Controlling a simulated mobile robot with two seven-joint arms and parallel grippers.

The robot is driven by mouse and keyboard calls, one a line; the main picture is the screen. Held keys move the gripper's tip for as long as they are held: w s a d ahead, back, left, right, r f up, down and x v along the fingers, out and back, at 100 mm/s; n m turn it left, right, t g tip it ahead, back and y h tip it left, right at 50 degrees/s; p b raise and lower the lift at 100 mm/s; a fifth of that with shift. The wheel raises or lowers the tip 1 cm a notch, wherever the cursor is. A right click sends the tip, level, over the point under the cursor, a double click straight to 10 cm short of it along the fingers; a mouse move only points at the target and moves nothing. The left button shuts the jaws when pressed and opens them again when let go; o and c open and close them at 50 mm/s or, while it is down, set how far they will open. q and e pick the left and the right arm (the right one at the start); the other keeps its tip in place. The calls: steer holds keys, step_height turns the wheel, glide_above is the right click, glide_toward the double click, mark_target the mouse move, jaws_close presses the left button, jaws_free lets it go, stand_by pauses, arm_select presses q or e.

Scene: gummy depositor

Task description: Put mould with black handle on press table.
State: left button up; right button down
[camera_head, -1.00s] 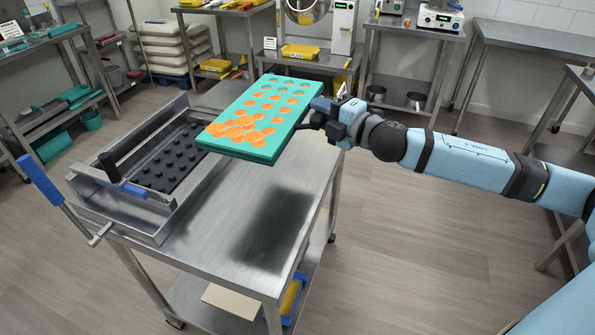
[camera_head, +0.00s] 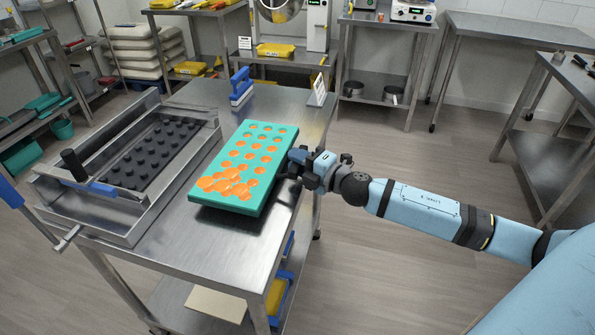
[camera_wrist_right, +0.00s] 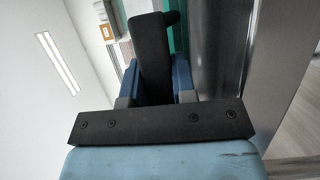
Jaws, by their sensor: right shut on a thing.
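The mould (camera_head: 262,196) is a teal slab with round cavities. Orange fill shows in them and is spread over its near end. It lies flat over the right part of the steel press table (camera_head: 178,262), at or just above the top; I cannot tell if it touches. My right gripper (camera_head: 299,160) is at its right side and shut on its black handle. In the right wrist view the black handle (camera_wrist_right: 151,50) sits between the blue fingers, with a strip of teal mould (camera_wrist_right: 179,28) beyond. My left gripper is not in view.
The press (camera_head: 143,221), a metal frame with a black pegged plate (camera_head: 150,152), fills the table's left side. Its lever has a blue grip (camera_head: 9,192). A blue-handled tool (camera_head: 241,87) and a small sign (camera_head: 318,90) stand at the back. The front right of the table is clear.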

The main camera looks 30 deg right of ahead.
step_height(320, 180, down, 3)
steer(key=shift+r, duration=0.2)
steer(key=shift+f+b, duration=0.1)
steer(key=shift+b, duration=0.2)
steer(key=c, duration=1.2)
jaws_free()
